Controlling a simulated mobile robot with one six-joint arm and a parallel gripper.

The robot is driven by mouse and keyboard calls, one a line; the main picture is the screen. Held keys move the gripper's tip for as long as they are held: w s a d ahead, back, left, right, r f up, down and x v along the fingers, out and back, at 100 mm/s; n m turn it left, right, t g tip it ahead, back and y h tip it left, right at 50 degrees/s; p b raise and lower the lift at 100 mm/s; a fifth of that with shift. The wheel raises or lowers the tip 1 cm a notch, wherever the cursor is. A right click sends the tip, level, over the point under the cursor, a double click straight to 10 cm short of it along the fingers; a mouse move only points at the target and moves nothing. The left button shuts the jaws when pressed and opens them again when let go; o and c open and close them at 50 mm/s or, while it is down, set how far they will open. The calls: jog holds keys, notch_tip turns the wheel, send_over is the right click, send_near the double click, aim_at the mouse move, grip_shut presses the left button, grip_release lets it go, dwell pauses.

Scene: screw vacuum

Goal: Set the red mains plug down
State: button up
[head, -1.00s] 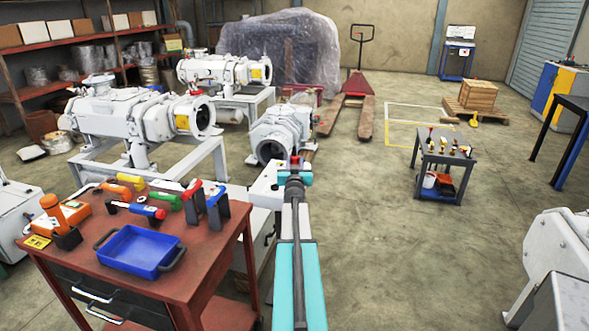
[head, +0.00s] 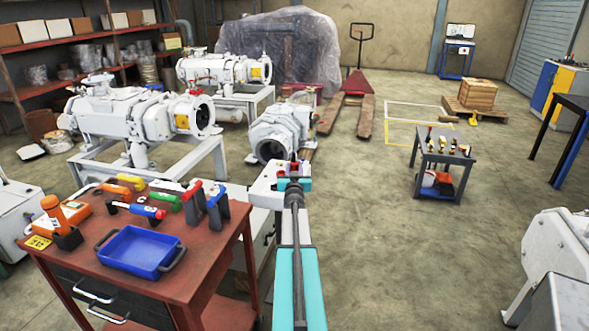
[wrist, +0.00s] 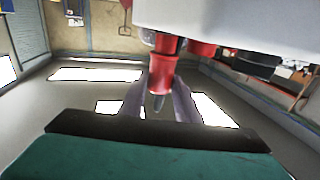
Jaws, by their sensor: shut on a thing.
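In the wrist view, a red mains plug (wrist: 163,64) stands between the two greyish fingers of my gripper (wrist: 160,98), which are shut on it. A dark tip shows below its red body. The upper end of the plug meets the edge of a white housing (wrist: 235,22) in the picture; I cannot tell whether they touch. A second red part (wrist: 202,48) shows under the housing, to the right of the plug.
A red-brown tool cart (head: 205,283) with a blue tray (head: 140,251) and several tools stands at the left. White pumps (head: 280,135) stand beyond it. A small dark trolley (head: 441,160) stands at the right. The floor between (head: 370,230) is clear.

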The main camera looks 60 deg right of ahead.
jog(key=shift+f+b, duration=0.3)
jog(key=o, duration=1.1)
jog(key=shift+r, duration=0.15)
jog(key=shift+r+p, duration=0.15)
jog(key=shift+p, duration=0.2)
jog(key=shift+s+a, duration=0.15)
jog(key=shift+a, duration=0.15)
jog(key=shift+b+v, duration=1.25)
jog(key=shift+v, duration=4.45)
